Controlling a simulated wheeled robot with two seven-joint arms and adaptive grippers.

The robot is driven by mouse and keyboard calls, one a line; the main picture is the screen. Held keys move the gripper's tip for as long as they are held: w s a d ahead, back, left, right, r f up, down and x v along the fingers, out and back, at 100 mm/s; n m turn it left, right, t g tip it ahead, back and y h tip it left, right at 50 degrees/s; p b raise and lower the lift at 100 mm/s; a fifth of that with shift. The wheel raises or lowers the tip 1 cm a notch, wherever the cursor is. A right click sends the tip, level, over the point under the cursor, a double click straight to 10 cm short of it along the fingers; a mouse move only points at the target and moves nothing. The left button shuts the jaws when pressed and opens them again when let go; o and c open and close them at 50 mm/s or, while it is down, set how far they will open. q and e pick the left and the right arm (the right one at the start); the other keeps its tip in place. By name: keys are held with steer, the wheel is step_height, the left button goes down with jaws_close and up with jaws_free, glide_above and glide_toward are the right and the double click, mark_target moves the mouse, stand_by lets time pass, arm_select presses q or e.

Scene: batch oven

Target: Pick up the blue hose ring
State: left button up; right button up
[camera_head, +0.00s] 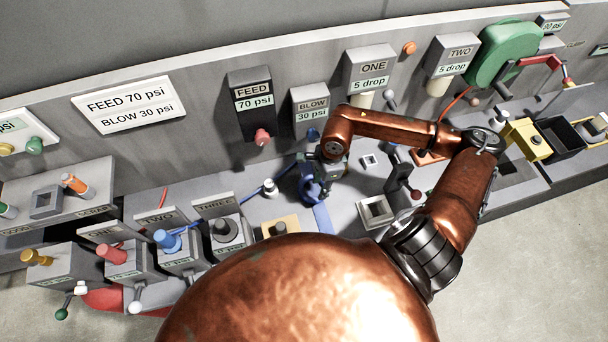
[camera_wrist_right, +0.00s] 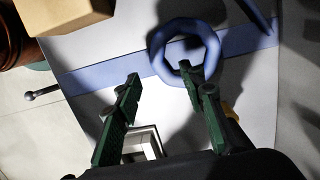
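The blue hose ring (camera_wrist_right: 157,44) lies over a blue stripe on a pale surface in the right wrist view. My right gripper (camera_wrist_right: 160,74) is open, with its two dark green fingers apart. The right-hand fingertip overlaps the ring's lower rim and its hole in that view. The left-hand fingertip is outside the ring, to its lower left. I cannot tell whether either touches it. My left gripper is not in view.
Lever handles and labelled boxes line both sides. A panel wall with a FEED box (camera_head: 252,90) rises behind.

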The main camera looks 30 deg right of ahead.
steer(key=shift+w+f, duration=0.1)
steer(key=shift+f, duration=0.25)
steer(key=shift+s+a+f+p, duration=0.1)
steer(key=shift+f+p, duration=0.15)
steer(key=shift+f, duration=0.35)
steer(key=shift+s+a+f+p, duration=0.1)
steer(key=shift+f+p, duration=0.1)
steer(key=shift+f, duration=0.4)
step_height(320, 180, down, 4)
steer(key=shift+w+r+p, duration=0.15)
steer(key=shift+r+p, duration=0.05)
steer(key=shift+p, duration=0.4)
steer(key=shift+a+f, duration=0.1)
steer(key=shift+f, duration=0.35)
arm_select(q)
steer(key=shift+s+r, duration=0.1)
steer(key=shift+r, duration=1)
arm_select(e)
jaws_close()
